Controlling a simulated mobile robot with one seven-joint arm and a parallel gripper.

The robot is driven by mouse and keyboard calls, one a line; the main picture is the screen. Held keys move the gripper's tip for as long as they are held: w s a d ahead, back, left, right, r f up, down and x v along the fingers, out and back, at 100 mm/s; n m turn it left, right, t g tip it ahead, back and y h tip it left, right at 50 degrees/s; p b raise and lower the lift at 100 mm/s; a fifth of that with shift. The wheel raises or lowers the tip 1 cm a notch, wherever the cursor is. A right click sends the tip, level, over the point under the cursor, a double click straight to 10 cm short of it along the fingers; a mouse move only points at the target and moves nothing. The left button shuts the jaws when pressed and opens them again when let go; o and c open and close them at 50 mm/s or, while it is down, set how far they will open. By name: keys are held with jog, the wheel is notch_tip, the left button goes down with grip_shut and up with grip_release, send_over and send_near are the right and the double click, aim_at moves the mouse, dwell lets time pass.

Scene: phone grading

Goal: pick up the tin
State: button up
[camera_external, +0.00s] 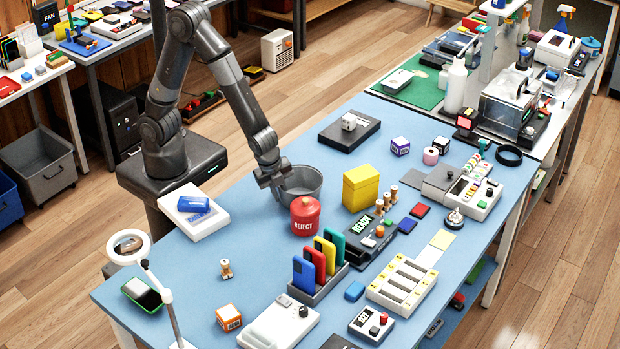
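A grey round open tin (308,190) stands upright on the blue table top (240,260), left of its centre. My gripper (277,188) points down at the tin's left rim and overlaps it in this view. The fingers are small and dark, so I cannot tell whether they are apart or closed, or whether they touch the rim. The tin's left side is partly hidden by my gripper, and its lower front by a red canister marked REJECT (305,216).
A yellow box (361,188) stands right of the tin. A rack of coloured phones (318,268) is in front. A white tray with a blue item (194,212) lies to the left. A dark flat scale (349,133) is behind. The table's left middle is mostly clear.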

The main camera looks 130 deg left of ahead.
jog(key=shift+o, duration=0.9)
jog(key=shift+r, duration=0.55)
jog(key=v, duration=1)
jog(key=s+d+r+n+t+h, duration=0.2)
jog(key=s+d+r+n+t, duration=0.2)
jog(key=s+d+r, duration=0.4)
jog(key=s+r+n, duration=0.1)
jog(key=s+r, duration=0.6)
jog(key=s, duration=0.1)
jog(key=shift+n, duration=0.3)
jog(key=shift+o, duration=1.4)
jog(key=shift+s+d+r, duration=0.15)
jog(key=shift+s, duration=0.3)
jog(key=o, duration=1.4)
jog(key=shift+c, duration=0.2)
